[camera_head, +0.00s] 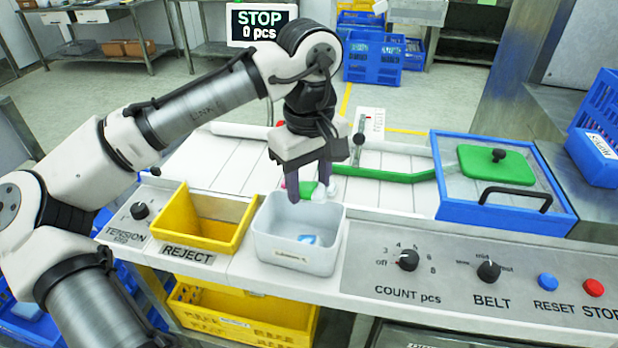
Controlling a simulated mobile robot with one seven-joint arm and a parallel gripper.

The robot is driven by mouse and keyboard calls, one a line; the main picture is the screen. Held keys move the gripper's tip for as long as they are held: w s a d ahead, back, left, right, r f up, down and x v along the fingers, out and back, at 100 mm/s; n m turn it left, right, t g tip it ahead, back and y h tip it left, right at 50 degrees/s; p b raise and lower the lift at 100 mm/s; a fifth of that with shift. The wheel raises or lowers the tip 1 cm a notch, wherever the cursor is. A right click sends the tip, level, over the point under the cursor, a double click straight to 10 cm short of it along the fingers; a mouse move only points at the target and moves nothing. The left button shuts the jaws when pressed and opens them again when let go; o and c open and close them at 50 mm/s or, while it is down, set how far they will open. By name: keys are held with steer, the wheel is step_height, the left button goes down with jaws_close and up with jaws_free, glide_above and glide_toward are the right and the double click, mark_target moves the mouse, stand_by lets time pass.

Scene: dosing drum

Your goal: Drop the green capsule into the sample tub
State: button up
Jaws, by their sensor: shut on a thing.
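My gripper (308,190) points down over the back part of the sample tub. It is shut on the green capsule (309,188), whose green part shows between the fingers, with a white end to the right. The sample tub (291,258) is a white open box with a small label on its front. A small blue and white item (307,239) lies on its floor. From this angle I cannot tell the exact height of the capsule above the tub's rim.
A yellow reject bin (203,238) stands left of the tub. The control panel with knobs and buttons (480,272) is to the right. Behind are the pale belt (215,160), a green guide rail (395,177) and a blue-framed box with a green lid (496,165).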

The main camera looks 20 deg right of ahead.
mark_target(309, 185)
steer(key=o, duration=1)
steer(key=shift+o, duration=0.2)
steer(key=shift+r, duration=0.1)
step_height(309, 185, up, 14)
